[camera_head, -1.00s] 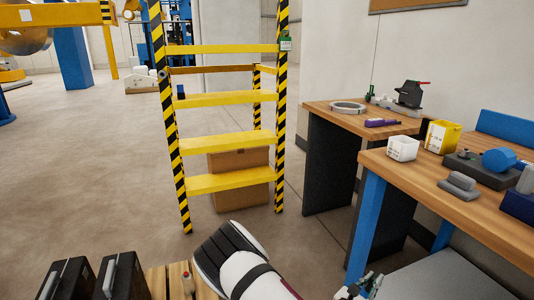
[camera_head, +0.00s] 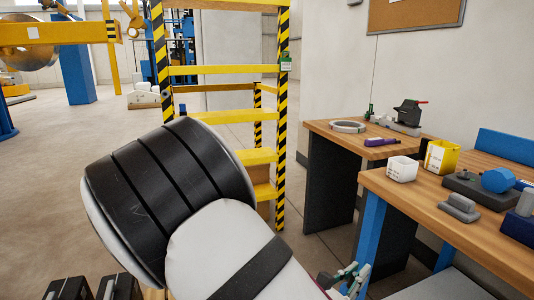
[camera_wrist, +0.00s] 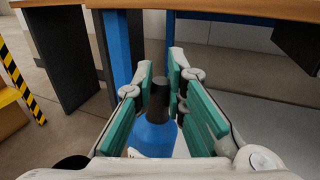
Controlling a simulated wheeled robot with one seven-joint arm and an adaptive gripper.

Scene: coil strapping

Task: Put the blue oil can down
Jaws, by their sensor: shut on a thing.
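The blue oil can (camera_wrist: 152,135) with a dark neck sits between the green-padded fingers of my gripper (camera_wrist: 162,75) in the wrist view. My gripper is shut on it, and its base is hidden. In the head view my gripper (camera_head: 345,280) shows at the bottom edge, beside the blue leg of the near workbench (camera_head: 400,188); I cannot make out the can there. In the wrist view the wooden bench edge (camera_wrist: 215,10) runs across the top, beyond the can.
The near bench carries a white bin (camera_head: 402,169), a yellow bin (camera_head: 440,156) and grey and blue items; its front strip is bare. A second bench (camera_head: 340,138) stands behind it. A yellow-black striped ladder (camera_head: 285,120) stands left of the benches. Two black cases are at lower left.

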